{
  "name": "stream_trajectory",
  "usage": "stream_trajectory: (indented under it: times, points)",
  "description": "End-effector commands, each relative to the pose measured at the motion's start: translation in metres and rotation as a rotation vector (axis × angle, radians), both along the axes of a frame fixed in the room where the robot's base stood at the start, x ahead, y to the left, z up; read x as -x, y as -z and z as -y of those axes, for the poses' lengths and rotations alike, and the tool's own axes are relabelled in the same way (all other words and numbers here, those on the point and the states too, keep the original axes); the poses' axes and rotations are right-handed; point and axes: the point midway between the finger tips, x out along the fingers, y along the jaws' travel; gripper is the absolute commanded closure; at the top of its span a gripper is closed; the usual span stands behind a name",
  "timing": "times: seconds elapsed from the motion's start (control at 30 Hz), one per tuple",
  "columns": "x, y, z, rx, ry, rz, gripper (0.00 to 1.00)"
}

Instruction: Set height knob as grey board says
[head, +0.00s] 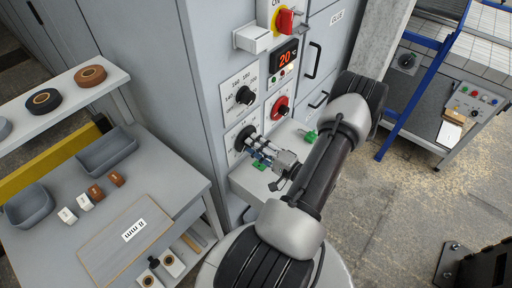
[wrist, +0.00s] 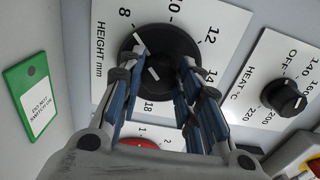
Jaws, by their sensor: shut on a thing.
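The height knob (wrist: 170,45) is black, on a white dial plate (wrist: 225,20) marked "HEIGHT mm", with 8, 10, 12, 14 and 18 readable. Its white marks point up-left, towards 8. My gripper (wrist: 165,85) has its blue-sided fingers on either side of the knob and is shut on it. In the head view my gripper (head: 253,148) reaches the knob (head: 243,137) on the cabinet front; the fingers partly hide the dial. The grey board (head: 112,251) lies on the table at the lower left, with a white label reading "8 mm".
The heat knob (head: 245,95) sits above the height dial. A red knob (head: 280,107), a display (head: 286,58) reading 20 and a red-yellow switch (head: 285,20) are close by. Grey trays (head: 107,152) stand on the table.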

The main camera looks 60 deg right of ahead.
Motion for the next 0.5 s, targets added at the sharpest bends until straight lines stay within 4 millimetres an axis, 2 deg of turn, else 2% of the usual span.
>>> stream_trajectory:
  times: [0.43, 0.47, 0.5]
  points:
    - [-0.0001, 0.0002, -0.0003, 0.009, -0.001, -0.004, 0.92]
    - [-0.0001, 0.0002, -0.0003, 0.009, -0.001, -0.004, 0.67]
    - [-0.0001, 0.0002, -0.0003, 0.009, -0.001, -0.004, 0.65]
